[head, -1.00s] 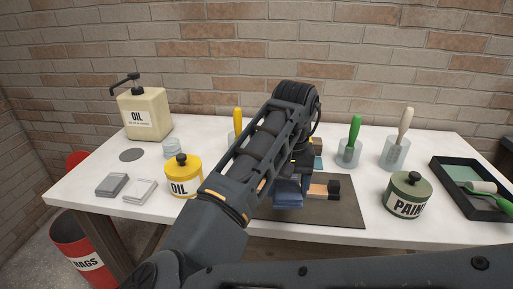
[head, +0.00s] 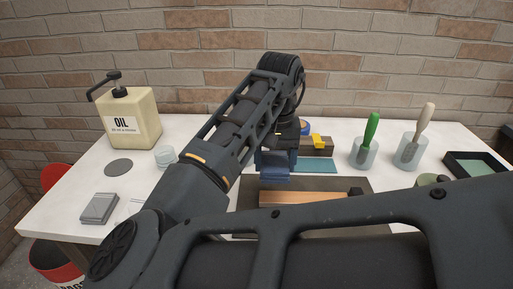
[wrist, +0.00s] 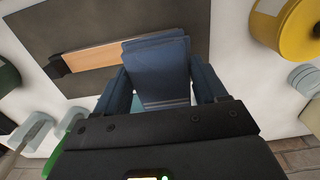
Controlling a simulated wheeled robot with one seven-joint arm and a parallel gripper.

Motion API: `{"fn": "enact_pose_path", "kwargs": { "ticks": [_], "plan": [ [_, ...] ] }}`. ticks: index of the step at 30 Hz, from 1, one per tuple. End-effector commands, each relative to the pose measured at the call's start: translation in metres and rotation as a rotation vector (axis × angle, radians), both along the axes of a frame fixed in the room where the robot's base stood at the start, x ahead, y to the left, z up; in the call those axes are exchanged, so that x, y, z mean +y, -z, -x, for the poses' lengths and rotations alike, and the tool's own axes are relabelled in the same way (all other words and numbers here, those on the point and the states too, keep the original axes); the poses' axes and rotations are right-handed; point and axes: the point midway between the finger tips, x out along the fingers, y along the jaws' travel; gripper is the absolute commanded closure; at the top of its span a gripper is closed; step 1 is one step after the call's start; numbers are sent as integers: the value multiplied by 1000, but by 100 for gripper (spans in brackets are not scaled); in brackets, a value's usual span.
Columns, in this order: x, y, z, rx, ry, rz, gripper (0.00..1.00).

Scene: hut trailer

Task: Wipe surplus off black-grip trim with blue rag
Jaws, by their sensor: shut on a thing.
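The trim is a light wooden strip (head: 305,198) with a black grip (head: 356,191) at its right end in the head view. It lies on a dark mat (head: 375,212). In the wrist view the strip (wrist: 105,54) runs left to its black grip (wrist: 57,66). My gripper (wrist: 160,88) is shut on the folded blue rag (wrist: 158,52). In the head view the rag (head: 276,168) hangs near the strip's left end, towards the mat's back edge. The rag hides the strip's end in the wrist view. I cannot tell whether they touch.
A cream oil bottle (head: 131,118) and grey pads (head: 99,207) stand left. A block (head: 317,150) and teal strip (head: 316,165) lie behind the mat. Green (head: 371,130) and cream (head: 425,118) handles stand in cups, right. My arm hides the front.

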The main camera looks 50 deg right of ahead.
Motion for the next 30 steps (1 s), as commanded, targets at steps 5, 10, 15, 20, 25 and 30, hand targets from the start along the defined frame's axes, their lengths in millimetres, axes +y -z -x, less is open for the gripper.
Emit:
{"fn": "enact_pose_path", "kwargs": {
  "ticks": [5,10,15,20,25,30],
  "plan": [
    [0,5,0,0,0,0,53],
    [0,19,0,1,0,-1,53],
    [0,42,0,-1,1,-1,53],
    [1,66,0,-1,0,-2,53],
    [0,82,0,2,-1,0,53],
    [0,89,0,0,-1,0,53]
  ]
}}
